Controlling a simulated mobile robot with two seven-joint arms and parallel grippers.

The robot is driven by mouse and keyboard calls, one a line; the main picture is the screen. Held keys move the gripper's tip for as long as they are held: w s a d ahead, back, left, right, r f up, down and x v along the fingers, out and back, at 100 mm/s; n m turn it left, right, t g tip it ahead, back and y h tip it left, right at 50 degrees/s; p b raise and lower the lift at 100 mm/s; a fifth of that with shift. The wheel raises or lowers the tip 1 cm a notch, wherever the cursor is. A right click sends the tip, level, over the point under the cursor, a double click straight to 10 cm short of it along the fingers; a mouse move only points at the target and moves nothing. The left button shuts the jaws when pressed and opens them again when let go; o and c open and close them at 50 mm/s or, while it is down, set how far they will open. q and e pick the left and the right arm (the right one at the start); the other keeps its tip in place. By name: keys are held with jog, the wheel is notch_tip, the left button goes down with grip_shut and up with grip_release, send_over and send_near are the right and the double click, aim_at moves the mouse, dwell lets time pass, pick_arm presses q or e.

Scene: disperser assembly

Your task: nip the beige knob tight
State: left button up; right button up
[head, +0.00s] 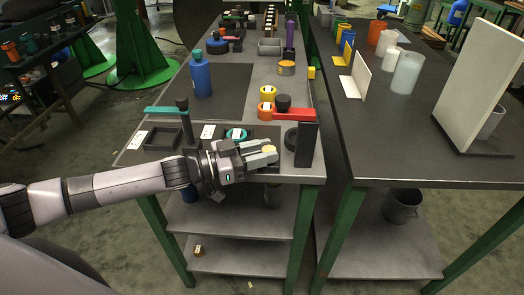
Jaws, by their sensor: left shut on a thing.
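The beige knob (270,149) shows as a small pale yellow round top near the front edge of the left workbench. My left gripper (268,155) reaches in from the left, its fingers pointing right. It is shut on the knob, with the fingers on either side of it. The fingers hide the lower part of the knob and whatever it sits on. My right gripper is not in view.
A red arm with a black knob (283,102) and a dark upright block (307,145) stand close on the right. A black post (186,125) with a teal arm stands left. A blue bottle (200,77) stands behind.

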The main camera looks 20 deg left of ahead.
pick_arm(q)
jog(key=o, duration=1)
jog(key=shift+o, duration=0.2)
jog(key=v, duration=0.7)
jog(key=shift+s+a, duration=0.1)
